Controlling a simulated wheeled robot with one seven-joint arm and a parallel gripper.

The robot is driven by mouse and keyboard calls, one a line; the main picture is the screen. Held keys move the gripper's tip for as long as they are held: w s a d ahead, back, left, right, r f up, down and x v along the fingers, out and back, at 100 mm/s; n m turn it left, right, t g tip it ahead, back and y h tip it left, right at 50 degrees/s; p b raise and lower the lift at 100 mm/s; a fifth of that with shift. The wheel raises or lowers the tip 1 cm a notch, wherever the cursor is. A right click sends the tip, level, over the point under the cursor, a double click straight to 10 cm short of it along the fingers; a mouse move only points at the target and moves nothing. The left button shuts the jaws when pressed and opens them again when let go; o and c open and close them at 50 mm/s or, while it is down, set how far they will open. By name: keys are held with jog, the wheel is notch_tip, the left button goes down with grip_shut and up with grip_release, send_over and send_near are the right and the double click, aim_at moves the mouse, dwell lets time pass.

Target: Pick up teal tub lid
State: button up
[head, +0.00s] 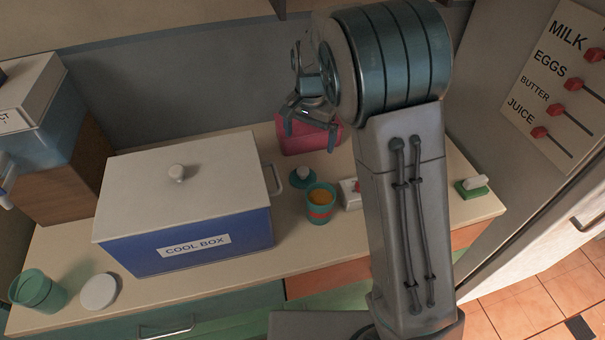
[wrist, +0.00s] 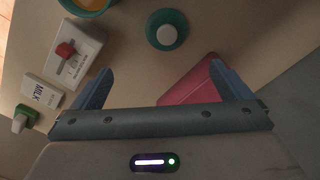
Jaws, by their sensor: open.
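The teal tub lid (head: 300,181) lies on the counter, round with a pale knob on top. In the wrist view the lid (wrist: 154,39) is beyond my fingertips, near the top centre. My gripper (head: 310,129) is open and empty, above the counter by the pink-red box (head: 297,147), behind the lid in the head view. It also shows in the wrist view (wrist: 160,70), with the pink-red box (wrist: 195,88) partly hidden behind the right finger. A teal tub with orange contents (head: 320,198) stands uncovered in front of the lid.
A blue cool box (head: 150,252) with a white lid stands left of the lid. Another teal tub (head: 33,293) and a white disc (head: 99,291) are at far left.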

aim_at(303, 170)
jog(key=f, duration=0.9)
jog(key=shift+w+a+p, duration=0.2)
jog(key=shift+a+p, duration=0.05)
jog(key=shift+p, duration=0.15)
jog(key=f, duration=0.2)
jog(key=a+f+p, duration=0.1)
jog(key=f, duration=0.1)
jog(key=shift+s+f, duration=0.2)
jog(key=shift+f, duration=0.45)
jog(key=c, duration=1.1)
